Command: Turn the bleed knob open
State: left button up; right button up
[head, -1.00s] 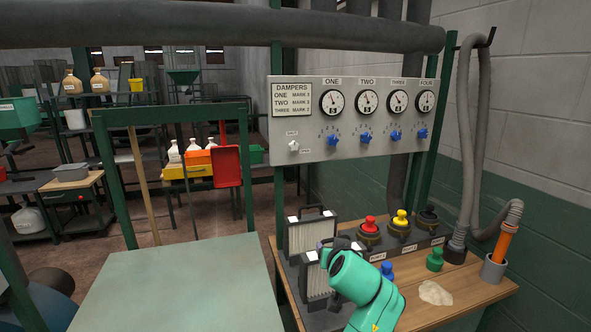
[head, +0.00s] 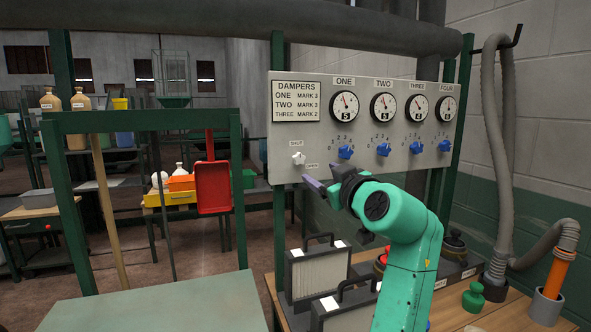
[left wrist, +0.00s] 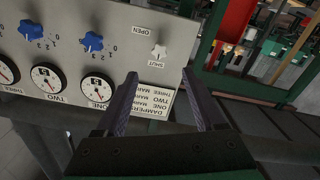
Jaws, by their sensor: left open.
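The bleed knob is a small white knob (head: 298,159) at the lower left of the grey damper panel (head: 389,165), with a SHUT label above it and an OPEN label to its lower right. I cannot tell clearly which label it points to. My left gripper (head: 322,181) is open and empty, just below and right of the knob in the head view, apart from it. In the left wrist view the white knob (left wrist: 159,51) shows beyond and between the two spread fingertips (left wrist: 158,78). My right gripper is not in view.
Several blue knobs (head: 345,152) sit right of the white knob, under round gauges. A pale green table (head: 160,305) lies at front left.

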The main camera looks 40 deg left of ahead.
aim_at(300, 159)
pick_arm(q)
jog(key=p+x, duration=0.1)
jog(key=x, duration=0.3)
jog(key=p+x, duration=0.2)
jog(key=x, duration=0.2)
jog(key=p+x, duration=0.2)
jog(key=x, duration=0.2)
jog(key=shift+a+r, duration=0.2)
jog(key=shift+r, duration=0.15)
jog(key=shift+w+a, duration=0.1)
jog(key=shift+a, duration=0.05)
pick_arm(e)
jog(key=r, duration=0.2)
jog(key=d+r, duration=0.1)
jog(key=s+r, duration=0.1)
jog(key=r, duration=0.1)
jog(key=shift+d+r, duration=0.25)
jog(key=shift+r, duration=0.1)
pick_arm(q)
jog(key=shift+c, duration=0.3)
jog(key=shift+f, duration=0.1)
jog(key=c, duration=1)
grip_shut()
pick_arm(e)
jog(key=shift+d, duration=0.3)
